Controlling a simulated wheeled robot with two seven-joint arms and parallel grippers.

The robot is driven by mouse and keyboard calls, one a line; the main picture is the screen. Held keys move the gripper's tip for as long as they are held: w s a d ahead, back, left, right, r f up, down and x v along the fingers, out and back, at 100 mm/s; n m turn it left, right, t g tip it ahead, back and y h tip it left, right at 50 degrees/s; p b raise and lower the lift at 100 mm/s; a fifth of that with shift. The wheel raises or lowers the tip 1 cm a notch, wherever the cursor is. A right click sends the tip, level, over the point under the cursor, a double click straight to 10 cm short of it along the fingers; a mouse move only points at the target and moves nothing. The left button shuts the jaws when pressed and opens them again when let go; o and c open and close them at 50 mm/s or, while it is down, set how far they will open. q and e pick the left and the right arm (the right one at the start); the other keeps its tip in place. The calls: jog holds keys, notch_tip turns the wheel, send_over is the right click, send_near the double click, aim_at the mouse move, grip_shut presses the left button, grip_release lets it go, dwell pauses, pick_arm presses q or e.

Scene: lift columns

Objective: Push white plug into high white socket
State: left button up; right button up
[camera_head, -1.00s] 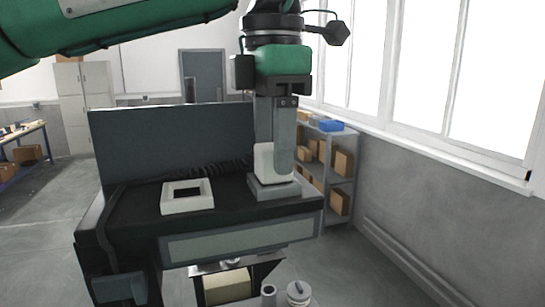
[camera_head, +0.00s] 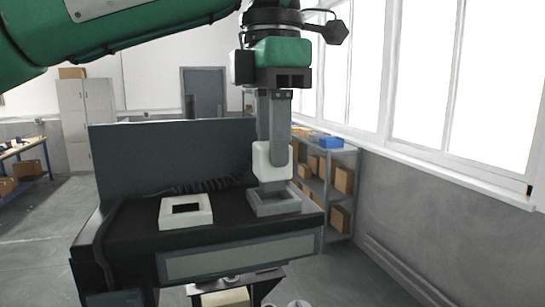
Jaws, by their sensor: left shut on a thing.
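The white plug (camera_head: 265,160) is between the fingers of my left gripper (camera_head: 275,150), which is shut on it. It is upright above the grey socket (camera_head: 290,204) at the right of the black worktop. A grey part shows below the white body and reaches down to the grey socket's opening; I cannot tell whether it is still inside. The white socket (camera_head: 172,213), a square frame with a dark opening, lies to the left on the same worktop, apart from the plug. My right gripper is not in view.
The black worktop (camera_head: 130,228) has a dark upright panel (camera_head: 170,155) behind it and a dark coiled cable (camera_head: 205,186) near the back. Shelves with boxes (camera_head: 342,180) stand behind at right, by the windows. Space between the two sockets is clear.

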pick_arm(q)
notch_tip(320, 180, up, 7)
jog(key=shift+d+f, duration=0.1)
jog(key=shift+r, duration=0.45)
jog(key=shift+f+b, duration=1.15)
jog(key=shift+f, duration=0.8)
jog(key=shift+f, duration=0.15)
jog(key=s+a+p, duration=0.1)
jog(key=s+a, duration=0.2)
jog(key=a, duration=0.7)
jog(key=shift+s, duration=0.2)
jog(key=shift+a, duration=0.1)
jog(key=shift+p, duration=1.1)
dwell(1.4)
